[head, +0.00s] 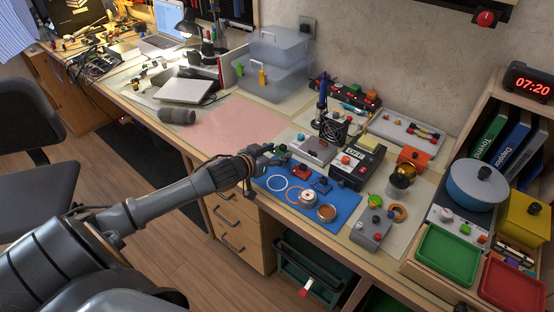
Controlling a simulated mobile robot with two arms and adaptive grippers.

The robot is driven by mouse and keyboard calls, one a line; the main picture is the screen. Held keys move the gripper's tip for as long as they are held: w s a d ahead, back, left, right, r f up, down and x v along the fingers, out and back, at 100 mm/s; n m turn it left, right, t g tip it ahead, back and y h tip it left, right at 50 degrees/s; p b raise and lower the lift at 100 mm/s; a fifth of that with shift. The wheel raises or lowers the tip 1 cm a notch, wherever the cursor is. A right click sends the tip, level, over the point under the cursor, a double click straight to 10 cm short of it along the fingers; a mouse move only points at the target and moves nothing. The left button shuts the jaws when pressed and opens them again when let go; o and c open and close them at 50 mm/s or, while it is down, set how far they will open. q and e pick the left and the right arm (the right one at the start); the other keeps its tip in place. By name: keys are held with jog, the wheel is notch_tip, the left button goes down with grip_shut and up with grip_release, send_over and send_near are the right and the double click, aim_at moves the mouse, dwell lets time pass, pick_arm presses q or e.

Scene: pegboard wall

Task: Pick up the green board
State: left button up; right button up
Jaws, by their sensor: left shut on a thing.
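My left gripper (264,158) reaches in from the left, over the far left corner of the blue mat (335,211). It is shut on a small green piece, the green board (281,149), which shows just beyond the fingertips. The gripper hides part of the board, and it is too small to tell whether it touches the surface below. My right gripper does not show.
The blue mat holds white and orange rings, a small red part (301,173) and round containers. A soldering station (358,164) stands behind it. Green (447,258) and red (514,284) trays are at the right. A pink sheet (236,124) lies bare at the left.

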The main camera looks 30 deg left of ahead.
pick_arm(q)
jog(key=w+d+r+p+v, duration=0.1)
jog(key=r+v, duration=0.2)
jog(key=v, duration=1.3)
jog(key=shift+r+p, duration=0.15)
jog(key=shift+p, duration=0.15)
jog(key=d+r, duration=0.2)
jog(key=d, duration=0.7)
jog(key=d+r, duration=0.2)
jog(key=d, duration=0.7)
jog(key=shift+w+d+r+n+y, duration=0.25)
jog(key=shift+w+d+n+y, duration=0.1)
jog(key=shift+w, duration=0.1)
jog(key=shift+a, duration=0.25)
